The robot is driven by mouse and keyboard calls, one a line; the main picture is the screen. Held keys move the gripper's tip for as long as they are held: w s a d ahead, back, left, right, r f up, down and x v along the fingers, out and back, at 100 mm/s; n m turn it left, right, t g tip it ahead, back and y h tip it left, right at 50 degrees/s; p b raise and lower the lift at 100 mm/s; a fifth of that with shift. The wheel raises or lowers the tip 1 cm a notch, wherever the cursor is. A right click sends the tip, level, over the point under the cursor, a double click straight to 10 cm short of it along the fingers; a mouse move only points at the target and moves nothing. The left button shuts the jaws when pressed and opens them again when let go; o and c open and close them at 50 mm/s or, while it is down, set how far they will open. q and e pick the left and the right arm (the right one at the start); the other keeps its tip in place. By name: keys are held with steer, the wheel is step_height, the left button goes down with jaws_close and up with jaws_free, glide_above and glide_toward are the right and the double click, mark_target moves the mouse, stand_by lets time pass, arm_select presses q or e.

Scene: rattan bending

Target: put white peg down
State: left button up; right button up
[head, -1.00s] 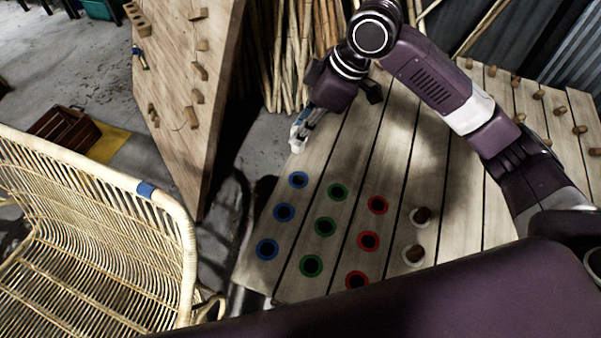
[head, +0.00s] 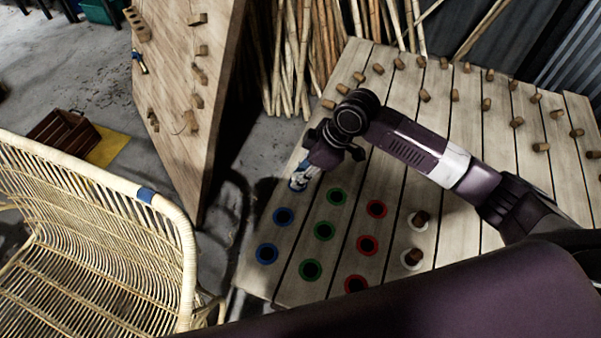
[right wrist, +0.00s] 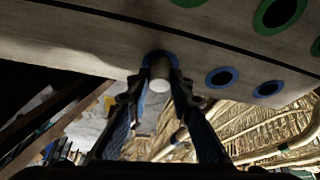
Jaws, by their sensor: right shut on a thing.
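My right gripper (head: 299,183) is over the far end of the blue row of holes on the plank table (head: 470,150). In the right wrist view its two fingers are closed on a short pale peg (right wrist: 159,78). The peg lines up with a blue-ringed hole (right wrist: 160,55), mostly hidden behind it. I cannot tell if the peg's far end is inside the hole. Two brown pegs (head: 421,217) (head: 412,257) stand in white-ringed holes at the right of the grid. My left gripper is not in view.
Two more blue-ringed holes (head: 283,216), three green (head: 323,231) and three red (head: 368,244) are empty. Several wooden pegs (head: 456,95) stand across the table's far part. A rattan chair (head: 90,240) and an upright pegboard (head: 180,100) are to the left.

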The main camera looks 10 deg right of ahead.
steer(key=shift+f, duration=0.1)
steer(key=o, duration=1)
steer(key=shift+c, duration=0.2)
steer(key=v, duration=1.2)
steer(key=shift+r+b, duration=0.2)
steer(key=shift+b, duration=0.1)
steer(key=shift+s+f, duration=0.1)
steer(key=shift+s, duration=0.05)
